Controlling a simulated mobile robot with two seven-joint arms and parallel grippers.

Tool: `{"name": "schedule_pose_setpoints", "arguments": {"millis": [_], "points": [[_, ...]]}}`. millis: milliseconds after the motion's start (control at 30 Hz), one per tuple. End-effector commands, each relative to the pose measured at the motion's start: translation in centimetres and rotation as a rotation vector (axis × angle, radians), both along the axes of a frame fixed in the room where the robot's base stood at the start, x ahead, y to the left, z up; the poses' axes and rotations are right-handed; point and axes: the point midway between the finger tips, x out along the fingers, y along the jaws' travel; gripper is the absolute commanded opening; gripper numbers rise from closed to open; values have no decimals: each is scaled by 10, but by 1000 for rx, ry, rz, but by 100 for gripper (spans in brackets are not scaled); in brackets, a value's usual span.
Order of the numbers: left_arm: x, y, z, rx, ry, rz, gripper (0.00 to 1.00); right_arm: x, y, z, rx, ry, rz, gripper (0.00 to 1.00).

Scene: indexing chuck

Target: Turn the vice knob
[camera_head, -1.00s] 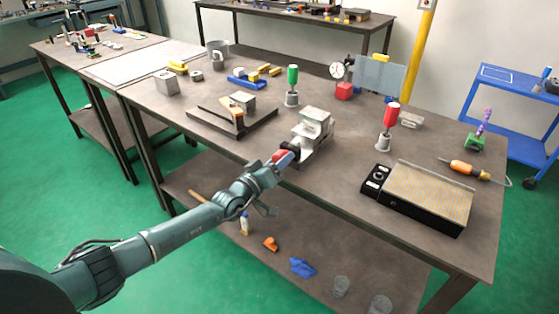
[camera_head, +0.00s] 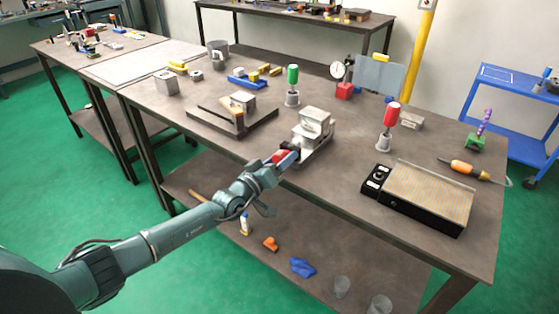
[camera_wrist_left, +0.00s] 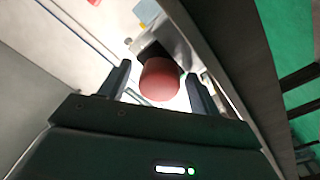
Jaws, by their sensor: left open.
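The grey metal vice (camera_head: 314,126) stands near the front edge of the workbench. Its red, rounded knob (camera_head: 286,157) faces the front, on a dark shaft. My left gripper (camera_head: 279,161) is open at the knob, reaching in from the front left. In the left wrist view the knob (camera_wrist_left: 160,80) lies between the two dark fingers of the left gripper (camera_wrist_left: 158,84). A narrow gap shows on each side, so the fingers look apart from it. The wrist hides part of the knob in the head view. My right gripper is not in view.
On the workbench (camera_head: 330,190), a black plate fixture (camera_head: 232,118) stands left of the vice. A green-handled tool (camera_head: 292,84) is behind it. A red-handled tool (camera_head: 391,115) and a black-framed block (camera_head: 424,195) are to the right. Clear bench lies between them.

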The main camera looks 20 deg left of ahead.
Motion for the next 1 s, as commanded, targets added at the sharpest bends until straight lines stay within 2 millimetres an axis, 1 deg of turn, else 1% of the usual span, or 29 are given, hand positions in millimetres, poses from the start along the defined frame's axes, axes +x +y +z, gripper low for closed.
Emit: {"name": "schedule_pose_setpoints", "arguments": {"millis": [167, 267, 367, 467, 600, 700, 833, 1000], "points": [[-3, 1, -1, 0, 2, 0, 63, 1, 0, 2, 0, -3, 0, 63], [-13, 5, -2, -1, 4, 0, 63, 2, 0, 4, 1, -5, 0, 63], [-29, 11, -2, 0, 5, -1, 63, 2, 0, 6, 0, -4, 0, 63], [-50, 19, -3, 0, 6, -1, 63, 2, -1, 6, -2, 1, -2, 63], [-79, 30, -4, 1, 4, -1, 63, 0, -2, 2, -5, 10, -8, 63], [-96, 37, -5, 0, 3, -1, 63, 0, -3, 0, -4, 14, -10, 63], [-112, 43, -5, 0, 2, 0, 63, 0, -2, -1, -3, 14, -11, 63], [-122, 47, -5, 1, 0, 0, 63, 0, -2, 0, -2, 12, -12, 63]]}}
